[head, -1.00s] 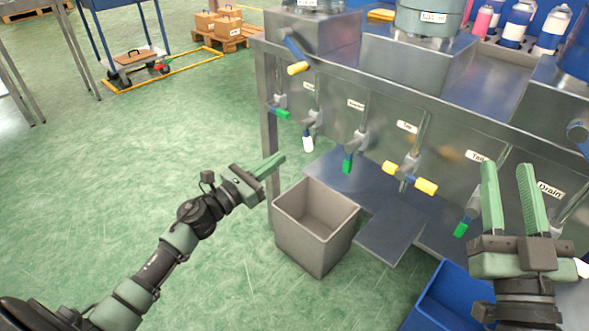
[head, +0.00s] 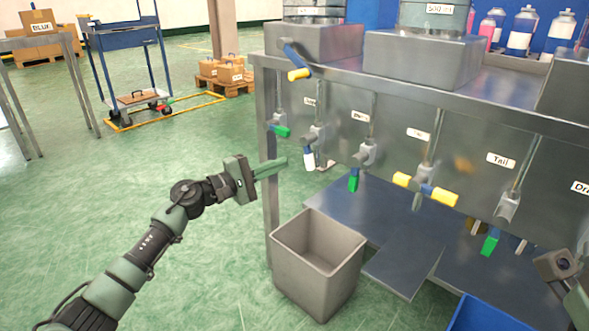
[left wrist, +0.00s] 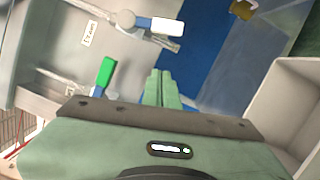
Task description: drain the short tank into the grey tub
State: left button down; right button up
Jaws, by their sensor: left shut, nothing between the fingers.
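The grey tub (head: 318,284) stands open on the floor at the front left corner of the bench; it also shows in the left wrist view (left wrist: 285,90). A row of valves hangs on the bench's front panel: green-handled (head: 280,131), white-handled (head: 309,161), green-handled (head: 353,183), yellow-handled (head: 425,190) and green-handled (head: 489,245). Most small labels are too blurred to tell which is short. My left gripper (head: 280,166) is shut and empty, above and left of the tub, just below the first green handle. My right gripper's fingers are out of view; part of that arm shows at the right edge.
Metal vessels on stands (head: 424,60) and spray cans (head: 521,30) are on the bench top. A yellow-tipped lever (head: 299,73) sticks out at its left end. A blue bin (head: 485,318) is at lower right.

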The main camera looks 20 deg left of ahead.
pick_arm(q)
jog(key=shift+w+d+r, duration=0.1)
jog(key=shift+d+r, duration=0.1)
jog(key=shift+d, duration=0.55)
jog(key=shift+s+d+r, duration=0.1)
jog(key=shift+d+r, duration=0.1)
jog(key=shift+d, duration=0.6)
jog(key=shift+w+d+r, duration=0.1)
jog(key=shift+d+r, duration=0.1)
jog(key=shift+d, duration=0.55)
jog(key=shift+d+n, duration=0.15)
jog(key=shift+n, duration=0.15)
